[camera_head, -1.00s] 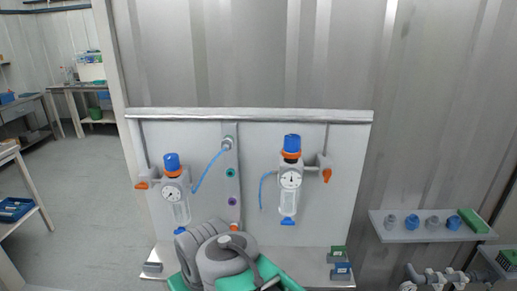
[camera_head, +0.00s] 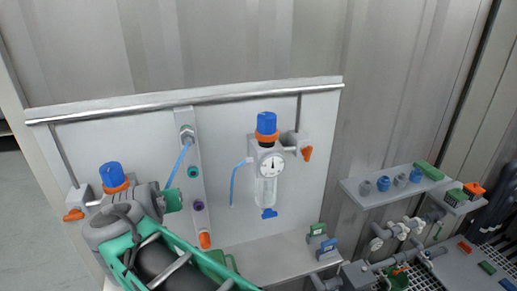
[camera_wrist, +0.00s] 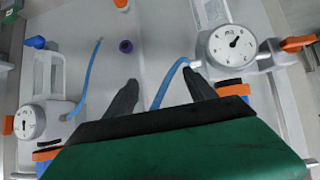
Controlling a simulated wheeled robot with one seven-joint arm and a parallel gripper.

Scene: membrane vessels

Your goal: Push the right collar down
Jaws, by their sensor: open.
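The right vessel hangs on the pale panel in the head view, with a blue knob (camera_head: 267,122), an orange collar (camera_head: 267,137) under it, a round gauge (camera_head: 272,162) and a clear bowl. In the upside-down wrist view this collar (camera_wrist: 46,155) shows at the lower left, partly cut off. The left vessel has a similar orange collar (camera_head: 117,188); my arm partly covers this vessel. My gripper (camera_wrist: 160,88) is open, its two dark fingers apart, with a blue hose showing between them. It is in front of the panel between the vessels, clear of the right collar.
An orange valve handle (camera_head: 307,153) sticks out right of the right vessel. A blue hose (camera_head: 233,186) hangs on its left. A purple port (camera_head: 198,205) sits on the middle strip. A shelf with fittings (camera_head: 395,186) and pipework stand at the right.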

